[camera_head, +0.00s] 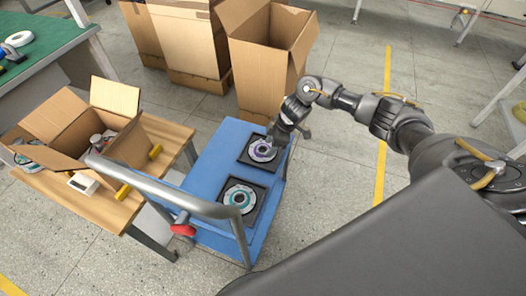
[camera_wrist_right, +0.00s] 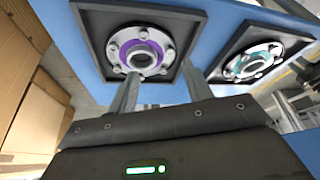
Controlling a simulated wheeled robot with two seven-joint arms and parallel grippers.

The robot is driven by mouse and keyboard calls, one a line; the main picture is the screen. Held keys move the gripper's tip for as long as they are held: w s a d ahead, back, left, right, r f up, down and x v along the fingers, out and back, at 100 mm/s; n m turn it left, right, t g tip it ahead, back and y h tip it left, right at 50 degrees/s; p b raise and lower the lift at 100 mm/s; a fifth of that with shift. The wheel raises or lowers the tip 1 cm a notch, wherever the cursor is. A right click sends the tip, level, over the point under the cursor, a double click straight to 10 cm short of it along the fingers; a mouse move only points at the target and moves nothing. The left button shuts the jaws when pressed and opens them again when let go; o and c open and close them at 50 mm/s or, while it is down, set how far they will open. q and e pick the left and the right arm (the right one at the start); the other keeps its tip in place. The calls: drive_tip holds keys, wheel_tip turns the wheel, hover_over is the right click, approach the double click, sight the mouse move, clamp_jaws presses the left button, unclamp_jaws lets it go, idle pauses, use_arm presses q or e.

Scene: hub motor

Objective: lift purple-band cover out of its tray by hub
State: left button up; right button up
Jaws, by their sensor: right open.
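The purple-band cover (camera_head: 262,150) sits in a black square tray (camera_head: 244,160) on the blue cart. It is a silver disc with a purple ring and a central hub, seen clearly in the right wrist view (camera_wrist_right: 140,52). My right gripper (camera_head: 274,139) is above the far-right side of this cover in the head view. In the right wrist view its two fingers (camera_wrist_right: 160,90) are apart, pointing toward the cover, with nothing between them. The fingertips look short of the hub; the exact gap is hard to tell. My left gripper is not in view.
A second cover with a teal band (camera_head: 240,196) lies in its own black tray nearer the cart handle (camera_head: 170,190). The blue cart (camera_head: 205,160) has bare surface left of the trays. A wooden table (camera_head: 100,205) with an open box stands left; cardboard boxes (camera_head: 262,75) stand behind.

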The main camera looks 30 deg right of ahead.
sight(263, 157)
drive_tip(key=x, duration=0.2)
drive_tip(key=b+x, duration=0.1)
drive_tip(key=x, duration=0.1)
drive_tip(key=shift+s+f, duration=0.15)
drive_tip(key=shift+f, duration=0.25)
drive_tip(key=shift+a+f, duration=0.1)
drive_tip(key=shift+f, duration=0.15)
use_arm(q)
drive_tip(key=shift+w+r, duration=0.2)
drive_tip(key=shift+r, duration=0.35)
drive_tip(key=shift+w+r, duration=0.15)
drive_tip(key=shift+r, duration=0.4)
use_arm(e)
drive_tip(key=c, duration=0.8)
drive_tip(key=shift+r, duration=0.15)
